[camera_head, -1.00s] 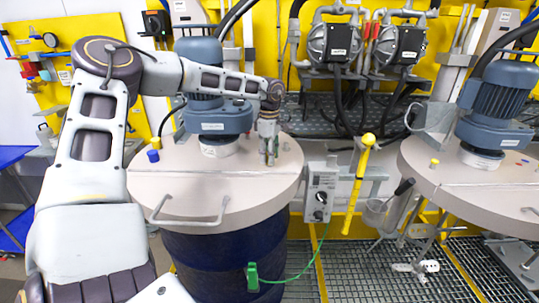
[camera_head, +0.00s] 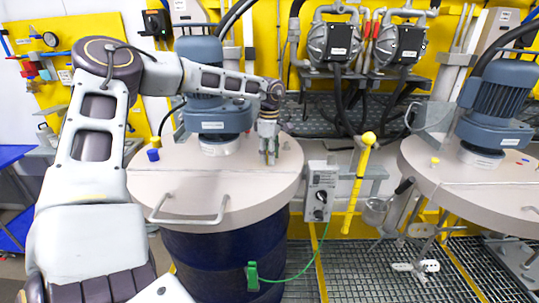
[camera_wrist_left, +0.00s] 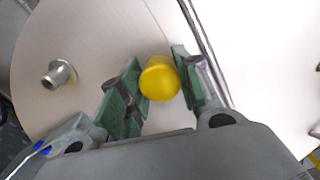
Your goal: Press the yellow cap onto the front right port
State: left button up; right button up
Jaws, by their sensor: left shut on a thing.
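My left gripper (camera_head: 268,158) points down at the right part of the near drum's pale lid (camera_head: 200,180). In the left wrist view, the round yellow cap (camera_wrist_left: 159,78) sits between the green-padded fingers of this gripper (camera_wrist_left: 157,90), which is shut on it. The cap's underside is hidden, so I cannot tell whether it touches a port. In the head view the fingers hide it. A bare metal port (camera_wrist_left: 59,74) stands on the lid, left of the gripper in the wrist view. My right gripper is not in view.
A blue motor (camera_head: 212,115) stands mid-lid, left of the gripper. Another yellow cap (camera_head: 154,141) and a blue cap (camera_head: 153,155) are at the lid's left. A lid handle (camera_head: 188,218) is in front. A control box (camera_head: 320,190) and yellow lever (camera_head: 358,185) stand right.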

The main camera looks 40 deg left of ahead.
pick_arm(q)
jog(key=shift+s+f, duration=0.15)
jog(key=shift+f, duration=0.1)
jog(key=o, duration=0.9)
jog(key=shift+o, duration=0.2)
jog(key=shift+r, duration=0.15)
jog(key=shift+r+p, duration=1)
jog(key=shift+r, duration=1.05)
